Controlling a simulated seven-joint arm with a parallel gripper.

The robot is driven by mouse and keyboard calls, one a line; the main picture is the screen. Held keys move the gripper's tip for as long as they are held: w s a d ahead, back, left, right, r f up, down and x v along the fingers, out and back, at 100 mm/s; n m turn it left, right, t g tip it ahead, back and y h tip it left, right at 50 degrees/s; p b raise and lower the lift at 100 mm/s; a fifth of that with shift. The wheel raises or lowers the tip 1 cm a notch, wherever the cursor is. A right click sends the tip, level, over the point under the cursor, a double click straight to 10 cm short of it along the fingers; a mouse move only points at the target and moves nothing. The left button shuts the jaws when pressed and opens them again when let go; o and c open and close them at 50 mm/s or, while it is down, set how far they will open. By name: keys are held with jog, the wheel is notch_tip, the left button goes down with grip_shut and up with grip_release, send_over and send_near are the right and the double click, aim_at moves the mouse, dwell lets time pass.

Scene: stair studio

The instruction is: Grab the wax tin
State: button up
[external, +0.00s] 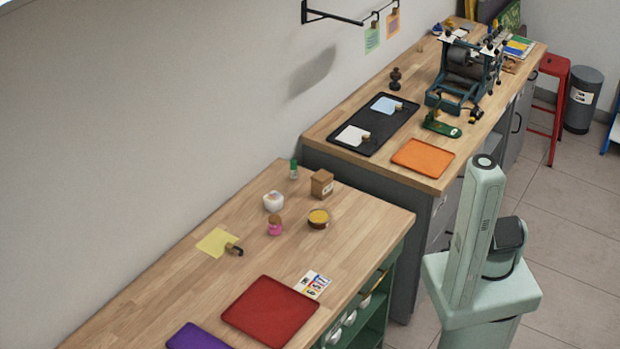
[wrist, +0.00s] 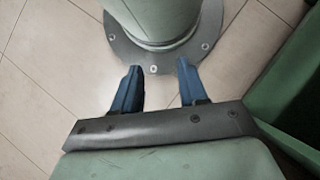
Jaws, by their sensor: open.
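A round dark tin with a yellow top, which looks like the wax tin (external: 318,218), stands on the near wooden workbench (external: 190,275) in the external view. It is in front of a small brown box (external: 322,184) and right of a pink bottle (external: 275,226). My gripper (wrist: 158,68) shows in the wrist view with its two blue fingers apart and nothing between them. It hangs over the tiled floor beside my base, away from the tin. The gripper's fingers cannot be made out in the external view. The tin is not in the wrist view.
A white jar (external: 273,201) and a green-capped bottle (external: 294,169) stand near the tin. A yellow sheet (external: 217,241), a red tray (external: 270,311) and a purple tray (external: 197,337) lie nearer. The higher far bench (external: 330,128) holds an orange tray (external: 422,157) and a press (external: 465,75).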

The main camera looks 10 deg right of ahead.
dwell(0.3)
jog(key=o, duration=1.1)
